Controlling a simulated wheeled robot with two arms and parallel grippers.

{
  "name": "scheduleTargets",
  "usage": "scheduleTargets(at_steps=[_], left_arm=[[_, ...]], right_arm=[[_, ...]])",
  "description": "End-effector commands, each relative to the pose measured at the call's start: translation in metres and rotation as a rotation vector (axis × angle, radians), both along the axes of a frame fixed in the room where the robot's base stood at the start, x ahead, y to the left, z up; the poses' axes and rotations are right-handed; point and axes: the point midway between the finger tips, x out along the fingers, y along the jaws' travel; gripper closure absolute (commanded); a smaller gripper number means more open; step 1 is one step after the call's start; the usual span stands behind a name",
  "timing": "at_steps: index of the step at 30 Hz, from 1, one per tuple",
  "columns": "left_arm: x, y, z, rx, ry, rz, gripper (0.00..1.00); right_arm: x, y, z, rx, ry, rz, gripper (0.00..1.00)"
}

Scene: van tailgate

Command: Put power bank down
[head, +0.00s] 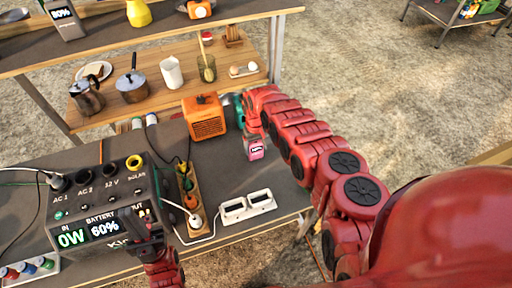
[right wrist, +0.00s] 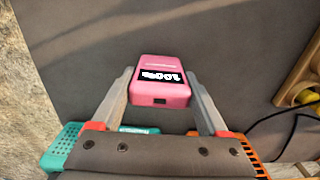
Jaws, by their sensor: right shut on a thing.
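A pink power bank (head: 254,151) with a display reading 100% is over the dark grey tabletop (head: 222,160). My right gripper (head: 254,139) is shut on it. In the right wrist view the power bank (right wrist: 160,84) sits between the two fingers, one on each side. Whether its far end touches the tabletop cannot be told. My left gripper (head: 137,226) is at the front of the dark power station (head: 98,205), covering part of its panel; its finger gap is unclear.
An orange box-shaped device (head: 204,118) and a teal item (head: 239,108) stand behind the power bank. Cables run around the strip. Bare tabletop surrounds the power bank's right side.

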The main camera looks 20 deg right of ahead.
Motion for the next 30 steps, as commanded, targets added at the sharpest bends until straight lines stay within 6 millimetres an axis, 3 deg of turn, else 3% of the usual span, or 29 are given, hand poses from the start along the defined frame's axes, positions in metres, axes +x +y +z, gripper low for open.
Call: scheduleTargets(at_steps=[13, 14, 15, 17, 30], left_arm=[[0.0, 0.0, -0.005, 0.0, 0.0, 0.0, 1.0], [0.0, 0.0, -0.004, 0.0, 0.0, 0.0, 1.0], [0.0, 0.0, -0.003, 0.0, 0.0, 0.0, 1.0], [0.0, 0.0, -0.003, 0.0, 0.0, 0.0, 1.0], [0.0, 0.0, 0.001, 0.0, 0.0, 0.0, 1.0]], right_arm=[[0.0, 0.0, -0.008, -0.002, 0.001, 0.001, 1.0], [-0.001, 0.0, -0.007, -0.002, 0.001, 0.0, 0.18], [0.0, 0.0, -0.006, -0.002, 0.001, 0.001, 0.1], [0.0, 0.0, -0.006, -0.002, 0.001, 0.0, 0.0], [0.001, -0.001, 0.006, 0.0, -0.001, 0.0, 0.0]])
